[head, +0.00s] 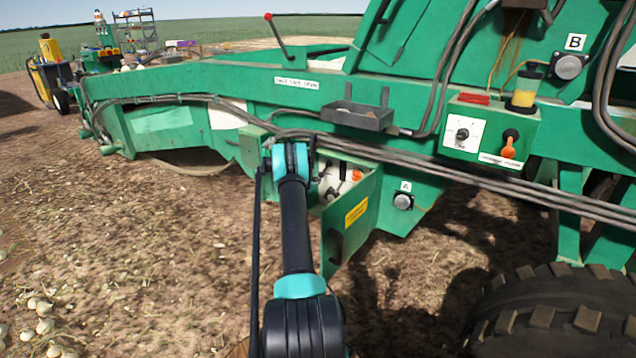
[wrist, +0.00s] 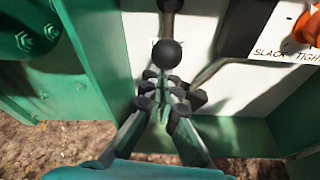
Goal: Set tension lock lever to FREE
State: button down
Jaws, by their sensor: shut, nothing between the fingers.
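In the wrist view a lever with a black ball knob (wrist: 167,53) stands out from a white panel inside a green box. A small label behind the knob is mostly hidden, so I cannot read the lever's setting. My gripper (wrist: 163,88) is shut and empty, with its fingertips just below the knob; I cannot tell whether they touch it. In the head view my arm reaches to the open green box (head: 362,212) on the machine's side. My gripper is hidden there behind my arm.
An orange knob (wrist: 308,28) is beside a "SLACK TIGHT" label (wrist: 288,54) at the right of the panel. The box walls close in around my gripper. The box door with a yellow label (head: 356,212) hangs open. Hoses (head: 420,160) run just above, and a tire (head: 560,315) is at right.

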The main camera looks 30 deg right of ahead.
jog(key=shift+r+y, duration=0.3)
jog(key=shift+a, duration=0.1)
notch_tip(320, 180, up, 8)
jog(key=g+y, duration=0.2)
jog(key=y, duration=0.3)
jog(key=shift+s+a+r+g+y, duration=0.15)
jog(key=shift+a+r+g+y, duration=0.05)
jog(key=shift+r+g+y, duration=0.1)
jog(key=shift+d, duration=0.1)
dwell(0.7)
